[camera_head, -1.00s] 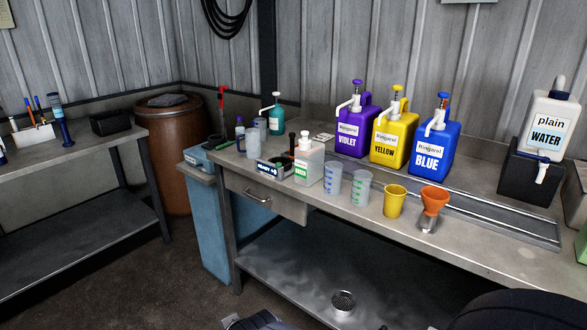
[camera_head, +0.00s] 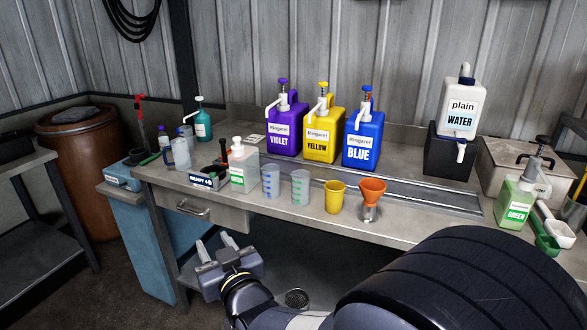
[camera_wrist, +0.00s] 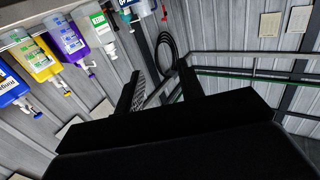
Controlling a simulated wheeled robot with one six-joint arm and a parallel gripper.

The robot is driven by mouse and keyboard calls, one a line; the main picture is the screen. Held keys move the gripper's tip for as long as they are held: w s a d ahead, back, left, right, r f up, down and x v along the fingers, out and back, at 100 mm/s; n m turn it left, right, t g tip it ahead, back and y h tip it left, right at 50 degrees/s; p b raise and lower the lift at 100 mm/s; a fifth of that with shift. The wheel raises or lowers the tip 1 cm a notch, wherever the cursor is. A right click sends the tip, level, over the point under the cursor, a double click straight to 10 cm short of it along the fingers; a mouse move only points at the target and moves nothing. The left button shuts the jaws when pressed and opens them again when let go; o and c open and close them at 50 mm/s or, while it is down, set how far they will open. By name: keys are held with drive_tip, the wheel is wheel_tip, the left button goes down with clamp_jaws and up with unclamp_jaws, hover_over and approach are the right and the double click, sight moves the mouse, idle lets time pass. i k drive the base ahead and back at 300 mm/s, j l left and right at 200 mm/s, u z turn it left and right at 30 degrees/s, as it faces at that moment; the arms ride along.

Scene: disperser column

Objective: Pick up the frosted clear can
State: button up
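A pale frosted can-like container (camera_head: 181,153) stands at the left end of the workbench, in front of the teal pump bottle. Two frosted clear cups also stand near the front edge, one with blue marks (camera_head: 271,181) and one with green marks (camera_head: 300,187). I cannot tell for sure which is the frosted clear can. My gripper (camera_head: 214,240) is open and empty, in front of the bench and below its top, near the drawer. In the wrist view my gripper (camera_wrist: 158,80) has its two dark fingers apart with nothing between them.
A white pump bottle (camera_head: 243,165) and a dark bin (camera_head: 208,180) stand between the pale container and the cups. A yellow cup (camera_head: 335,197) and an orange funnel (camera_head: 372,190) stand to the right. Violet (camera_head: 285,130), yellow (camera_head: 323,135) and blue (camera_head: 363,139) jugs stand behind.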

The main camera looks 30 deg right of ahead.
sight(244, 167)
drive_tip(key=i+j+z, duration=0.2)
drive_tip(key=z, duration=0.25)
drive_tip(key=i+j+z, duration=0.2)
drive_tip(key=z, duration=0.2)
drive_tip(key=i+j+z, duration=0.15)
drive_tip(key=j+z, duration=0.3)
drive_tip(key=i+j+z, duration=0.1)
drive_tip(key=j+z, duration=0.2)
drive_tip(key=z, duration=0.15)
drive_tip(key=j, duration=0.6)
drive_tip(key=i+j+z, duration=0.1)
drive_tip(key=j, duration=0.5)
